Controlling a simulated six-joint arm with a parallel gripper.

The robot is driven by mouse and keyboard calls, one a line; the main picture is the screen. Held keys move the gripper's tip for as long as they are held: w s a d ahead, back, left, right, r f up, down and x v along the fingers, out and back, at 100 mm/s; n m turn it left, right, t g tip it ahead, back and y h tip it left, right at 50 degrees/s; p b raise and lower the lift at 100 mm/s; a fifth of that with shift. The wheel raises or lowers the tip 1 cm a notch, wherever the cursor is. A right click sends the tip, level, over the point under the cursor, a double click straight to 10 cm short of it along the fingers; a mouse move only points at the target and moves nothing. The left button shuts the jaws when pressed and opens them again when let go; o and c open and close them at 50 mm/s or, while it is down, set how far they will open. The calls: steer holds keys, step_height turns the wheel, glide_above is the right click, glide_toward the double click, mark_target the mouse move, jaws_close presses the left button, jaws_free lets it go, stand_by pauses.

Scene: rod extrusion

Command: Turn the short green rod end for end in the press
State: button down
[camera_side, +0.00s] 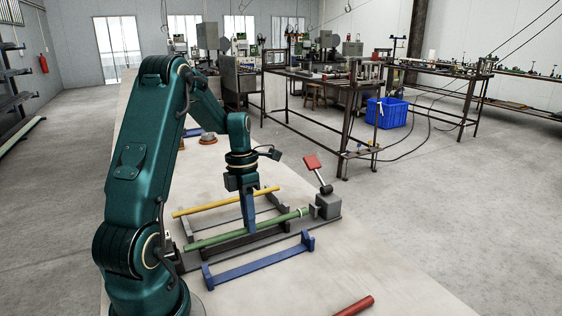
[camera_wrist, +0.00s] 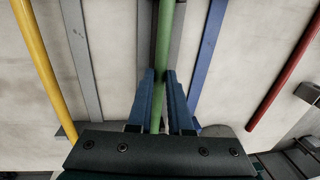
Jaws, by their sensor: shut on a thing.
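The green rod (camera_side: 215,239) lies along the dark bed of the press (camera_side: 328,206), a grey block with a red-handled lever (camera_side: 312,162) raised above it. The rod's right end, with a lighter green collar, is close to the block; I cannot tell if they touch. My gripper (camera_side: 251,229) points down with its blue fingers shut on the rod around its middle. In the wrist view the fingers close on both sides of the green rod (camera_wrist: 166,35). The part of the rod behind the gripper body is hidden.
A yellow rod (camera_side: 205,207) lies on a grey rack behind the press bed. An empty blue rack (camera_side: 258,264) stands in front of it. A red rod (camera_side: 355,306) lies at the table's near right. The table (camera_side: 340,262) between the blue rack and red rod is bare.

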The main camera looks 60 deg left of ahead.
steer(key=c, duration=0.8)
jaws_free()
steer(key=shift+o, duration=0.2)
steer(key=shift+a+r, duration=0.2)
steer(key=shift+r, duration=1.1)
steer(key=shift+a+r, duration=0.15)
steer(key=shift+r, duration=1.1)
